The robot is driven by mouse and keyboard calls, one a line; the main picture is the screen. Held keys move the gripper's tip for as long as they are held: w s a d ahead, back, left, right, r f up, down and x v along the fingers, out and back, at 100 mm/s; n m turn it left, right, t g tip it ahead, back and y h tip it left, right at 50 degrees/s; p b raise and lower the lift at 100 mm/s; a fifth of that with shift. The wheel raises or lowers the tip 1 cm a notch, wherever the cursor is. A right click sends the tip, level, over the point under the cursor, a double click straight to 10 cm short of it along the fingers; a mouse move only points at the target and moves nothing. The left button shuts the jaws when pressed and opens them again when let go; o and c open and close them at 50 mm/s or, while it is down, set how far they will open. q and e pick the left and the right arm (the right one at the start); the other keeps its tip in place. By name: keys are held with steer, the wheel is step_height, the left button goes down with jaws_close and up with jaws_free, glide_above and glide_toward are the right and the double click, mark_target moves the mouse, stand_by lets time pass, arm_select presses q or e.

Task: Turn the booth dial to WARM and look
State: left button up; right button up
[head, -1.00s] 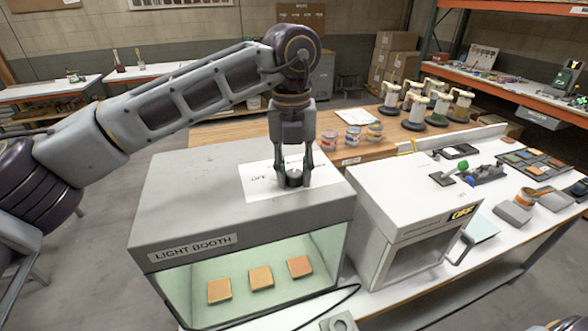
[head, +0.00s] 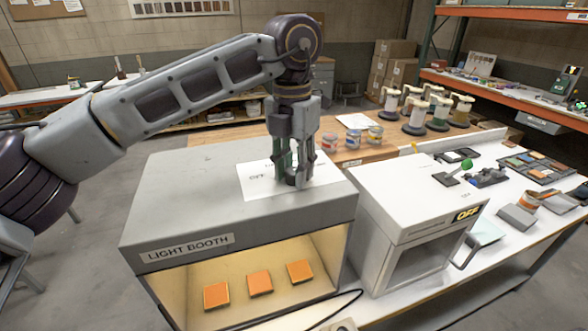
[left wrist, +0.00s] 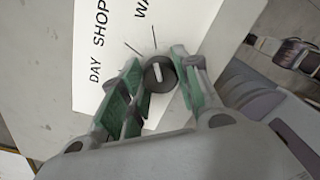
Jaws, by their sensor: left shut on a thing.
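The light booth (head: 160,215) is a grey box on the left of the bench, with warm yellow-orange light inside. Three orange sample tiles (head: 260,283) lie in a row on its floor. The black dial (left wrist: 159,74) with a white pointer mark sits on the white label sheet (head: 255,183) on the booth's top. In the left wrist view the sheet reads DAY, SHOP and a partly cut-off "WA". My left gripper (head: 298,178) reaches down from above and is shut on the dial, its green-padded fingers on either side.
A white box (head: 385,190) marked OFF, with a handle, stands right of the booth. A black cable (head: 335,308) runs along the front. Shelves (head: 520,90) stand at right.

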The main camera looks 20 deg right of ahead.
mark_target(293, 170)
arm_select(q)
steer(key=shift+m, duration=0.6)
steer(key=o, duration=1.1)
steer(key=shift+c, duration=0.2)
steer(key=shift+r, duration=0.15)
step_height(293, 170, up, 12)
steer(key=shift+w, duration=0.15)
